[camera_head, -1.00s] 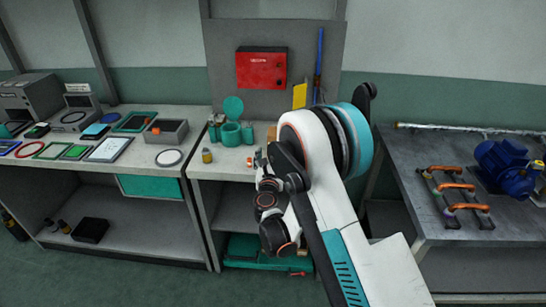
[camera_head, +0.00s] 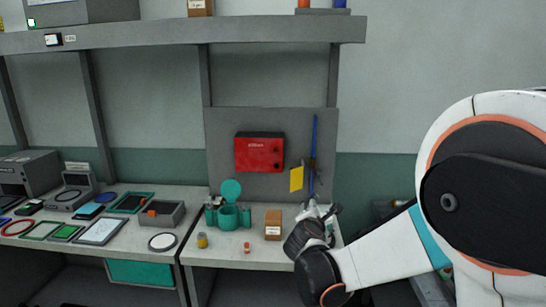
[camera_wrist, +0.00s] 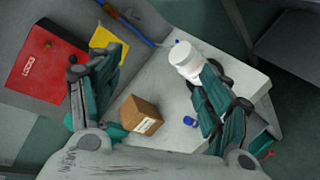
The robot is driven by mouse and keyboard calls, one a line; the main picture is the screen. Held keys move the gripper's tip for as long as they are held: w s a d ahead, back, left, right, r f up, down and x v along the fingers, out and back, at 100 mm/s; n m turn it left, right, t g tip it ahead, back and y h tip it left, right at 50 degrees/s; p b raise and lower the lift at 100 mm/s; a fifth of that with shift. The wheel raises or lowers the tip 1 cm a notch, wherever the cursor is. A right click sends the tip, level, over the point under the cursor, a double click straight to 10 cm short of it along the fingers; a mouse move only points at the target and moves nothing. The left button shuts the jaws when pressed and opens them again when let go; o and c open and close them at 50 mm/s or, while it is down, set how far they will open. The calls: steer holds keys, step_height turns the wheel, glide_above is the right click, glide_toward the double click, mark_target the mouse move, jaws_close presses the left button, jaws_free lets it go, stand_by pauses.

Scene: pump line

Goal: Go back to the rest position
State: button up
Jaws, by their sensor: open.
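My gripper (camera_wrist: 152,68) is open, with its two teal-padded fingers spread wide and nothing between them. In the head view, my gripper (camera_head: 322,215) hangs over the right end of the middle bench, partly hidden by my own arm. In the wrist view, a white bottle (camera_wrist: 185,59) stands on the bench by the tip of the right finger; I cannot tell whether they touch. A brown box (camera_wrist: 141,115) and a small blue item (camera_wrist: 190,121) are on the bench below the gripper.
A red wall box (camera_head: 259,152), a yellow card (camera_head: 296,179) and a blue rod (camera_head: 314,145) are on the back panel. Several trays and devices fill the left bench. A shelf (camera_head: 180,35) runs above.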

steer(key=s+d+r+m+g, duration=0.2)
steer(key=s+d+m, duration=0.3)
steer(key=s, duration=0.4)
steer(key=s+d+r+m+g, duration=0.2)
steer(key=s+d+r+m, duration=0.15)
steer(key=s+m, duration=0.35)
steer(key=s+f+m+g+y, duration=0.2)
steer(key=s+m, duration=0.7)
steer(key=s, duration=1.2)
step_height(320, 180, down, 2)
steer(key=shift+s+a+f+g+y, duration=0.15)
steer(key=shift+s+g+y, duration=0.15)
steer(key=shift+y, duration=0.7)
